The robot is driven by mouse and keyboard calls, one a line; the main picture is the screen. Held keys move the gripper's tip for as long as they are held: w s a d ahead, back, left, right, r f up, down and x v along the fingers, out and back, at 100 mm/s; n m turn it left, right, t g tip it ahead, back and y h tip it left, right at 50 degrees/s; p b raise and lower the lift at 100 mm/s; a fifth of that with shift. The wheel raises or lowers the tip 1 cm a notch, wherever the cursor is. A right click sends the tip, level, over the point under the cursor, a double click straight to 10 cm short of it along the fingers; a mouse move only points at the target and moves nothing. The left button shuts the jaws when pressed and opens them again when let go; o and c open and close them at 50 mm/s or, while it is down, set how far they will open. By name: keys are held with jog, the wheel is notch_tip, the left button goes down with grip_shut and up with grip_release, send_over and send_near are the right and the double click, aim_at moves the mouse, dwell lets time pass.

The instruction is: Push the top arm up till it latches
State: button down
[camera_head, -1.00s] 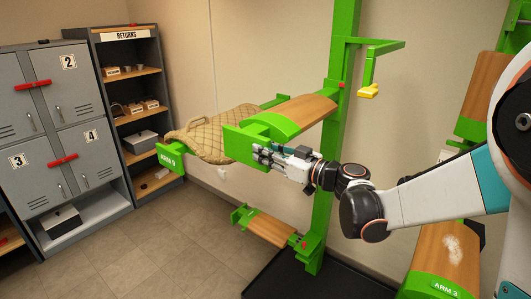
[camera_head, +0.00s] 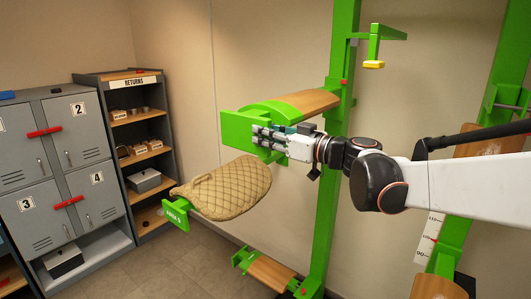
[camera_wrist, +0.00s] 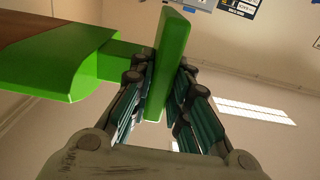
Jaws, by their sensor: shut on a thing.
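The top arm (camera_head: 305,103) is a green bracket with a curved wooden top, mounted on the green post (camera_head: 332,180). Its green end plate (camera_head: 242,133) faces left. My gripper (camera_head: 262,136) is at this end plate from the right side. In the wrist view, the fingers (camera_wrist: 158,105) are closed on both faces of the green plate (camera_wrist: 174,60), and the arm's wood and green edge (camera_wrist: 90,65) show at left. Whether the arm is latched at the post cannot be told.
A lower arm (camera_head: 175,215) carries a quilted tan pad (camera_head: 228,188) just below the top arm. Another wooden arm (camera_head: 268,272) sits near the floor. A yellow-tipped green hook (camera_head: 374,64) hangs at upper right. Grey lockers (camera_head: 60,170) and a returns shelf (camera_head: 135,120) stand at left.

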notch_tip(320, 180, up, 17)
jog(key=p, duration=0.7)
jog(key=shift+f, duration=0.2)
jog(key=shift+w+r, duration=0.1)
jog(key=c, duration=1.5)
grip_release()
jog(key=v, duration=0.7)
jog(key=shift+s+d, duration=0.2)
jog(key=shift+d, duration=0.05)
